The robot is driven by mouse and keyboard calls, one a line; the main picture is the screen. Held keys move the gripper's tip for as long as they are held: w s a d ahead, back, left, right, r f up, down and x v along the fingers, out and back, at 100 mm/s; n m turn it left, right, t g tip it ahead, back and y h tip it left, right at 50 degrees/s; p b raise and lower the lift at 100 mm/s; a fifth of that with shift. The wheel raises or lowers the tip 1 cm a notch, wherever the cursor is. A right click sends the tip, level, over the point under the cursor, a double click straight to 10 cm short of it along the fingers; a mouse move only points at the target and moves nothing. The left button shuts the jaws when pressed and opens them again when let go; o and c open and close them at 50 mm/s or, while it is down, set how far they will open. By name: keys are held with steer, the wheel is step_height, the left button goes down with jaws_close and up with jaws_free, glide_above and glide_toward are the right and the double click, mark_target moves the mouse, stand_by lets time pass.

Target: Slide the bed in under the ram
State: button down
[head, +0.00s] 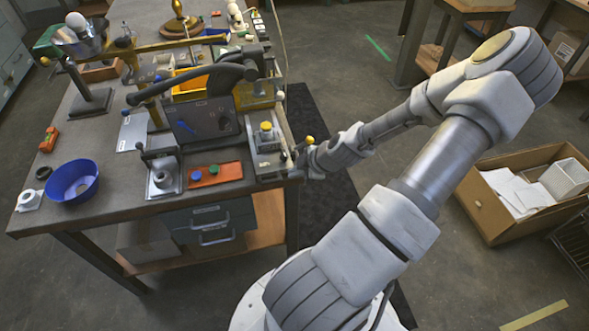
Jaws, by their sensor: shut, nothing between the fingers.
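The bed (267,158) is a pale metal slide at the table's right front corner, carrying a small block with a yellow top (266,128). It sits in front of the press, out from under the dark press head (250,62) where the ram is; the ram's tip cannot be made out. A yellow-tipped knob (310,139) stands at the bed's right side. My gripper (304,160) is at the end of the arm, just right of the bed and close below the knob. It looks shut and empty; its fingertips are small, and contact with the bed cannot be told.
A dark panel box (203,120) stands left of the bed. In front are an orange tray (214,174) with buttons, a metal fixture (163,179) and a blue bowl (72,182). A cardboard box (500,230) lies on the floor at right.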

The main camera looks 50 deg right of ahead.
mark_target(281, 141)
steer(key=shift+w+d, duration=0.2)
steer(key=shift+w, duration=0.05)
steer(key=w+d+b, duration=0.1)
steer(key=w+d, duration=0.1)
steer(key=w, duration=0.1)
steer(key=w+d+b, duration=0.1)
steer(key=w+d, duration=0.1)
steer(key=w, duration=0.1)
steer(key=w+d+b, duration=0.1)
steer(key=w+d, duration=0.1)
steer(key=w, duration=0.2)
steer(key=shift+f+b, duration=0.1)
steer(key=shift+b, duration=0.2)
steer(key=shift+w+d, duration=0.25)
steer(key=shift+w, duration=0.1)
steer(key=shift+w+d+r, duration=0.15)
steer(key=shift+r, duration=0.1)
steer(key=shift+r, duration=0.1)
steer(key=shift+d+r, duration=0.15)
steer(key=shift+r, duration=0.1)
steer(key=a+p+v, duration=0.1)
steer(key=v, duration=1.5)
steer(key=shift+s+d+p, duration=0.2)
steer(key=shift+s+p, duration=0.1)
steer(key=shift+s, duration=0.3)
